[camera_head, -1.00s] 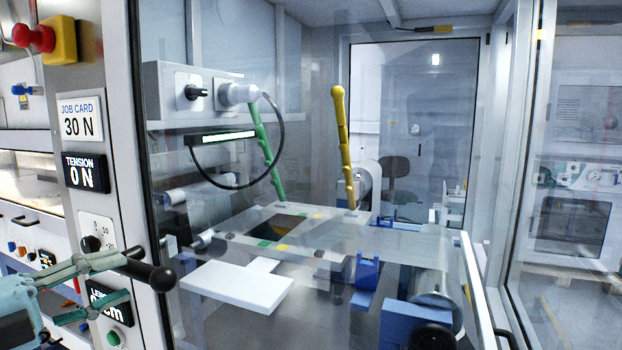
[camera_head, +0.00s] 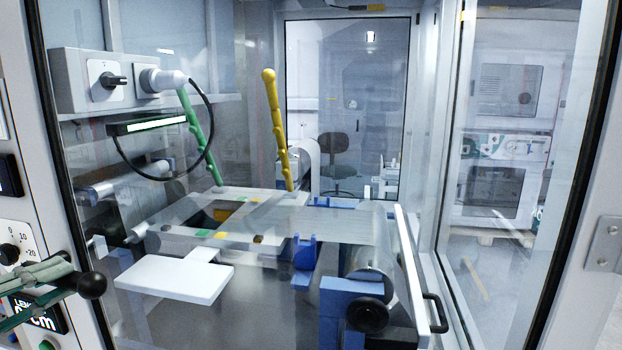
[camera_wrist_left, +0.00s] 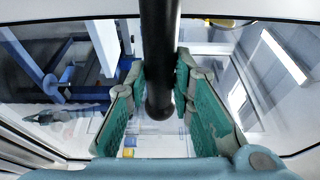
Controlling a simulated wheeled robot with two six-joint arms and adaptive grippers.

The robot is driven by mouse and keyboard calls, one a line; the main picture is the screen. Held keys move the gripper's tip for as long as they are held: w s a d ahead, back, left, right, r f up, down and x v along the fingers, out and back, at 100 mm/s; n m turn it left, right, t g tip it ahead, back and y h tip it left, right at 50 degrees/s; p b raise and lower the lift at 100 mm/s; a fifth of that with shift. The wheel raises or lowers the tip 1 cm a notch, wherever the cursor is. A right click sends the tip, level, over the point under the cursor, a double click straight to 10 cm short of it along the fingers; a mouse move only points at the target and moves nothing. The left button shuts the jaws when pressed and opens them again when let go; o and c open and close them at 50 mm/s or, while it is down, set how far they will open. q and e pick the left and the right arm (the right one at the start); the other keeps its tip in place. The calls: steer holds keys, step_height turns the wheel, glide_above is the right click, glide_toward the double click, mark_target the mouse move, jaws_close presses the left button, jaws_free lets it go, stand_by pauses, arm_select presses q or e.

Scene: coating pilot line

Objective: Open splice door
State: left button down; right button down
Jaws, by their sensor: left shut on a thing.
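The splice door is a large clear glass panel (camera_head: 255,130) with a dark frame, filling most of the head view. Its black handle with a ball end (camera_head: 92,285) is by the left edge of the frame. My left gripper (camera_head: 62,281) is at the lower left of the head view, shut on this handle. In the left wrist view the black handle bar (camera_wrist_left: 160,40) passes between the green finger pads of the gripper (camera_wrist_left: 158,88). I cannot tell whether the door stands ajar. My right gripper is not in view.
Behind the glass are a splice table (camera_head: 330,224), a white plate (camera_head: 173,278), a green lever (camera_head: 199,135), a yellow lever (camera_head: 277,130) and a blue block (camera_head: 345,300). A metal hinge plate (camera_head: 605,243) is on the right post. A control panel (camera_head: 18,240) borders the left.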

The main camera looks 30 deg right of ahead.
arm_select(q)
steer(key=shift+s+a, duration=0.35)
steer(key=shift+s, duration=0.1)
steer(key=s+a+n+t+y, duration=0.1)
steer(key=s+a, duration=0.2)
steer(key=s, duration=0.2)
steer(key=shift+s+a+t+p, duration=0.15)
steer(key=shift+s+t+p, duration=0.2)
steer(key=shift+p, duration=0.1)
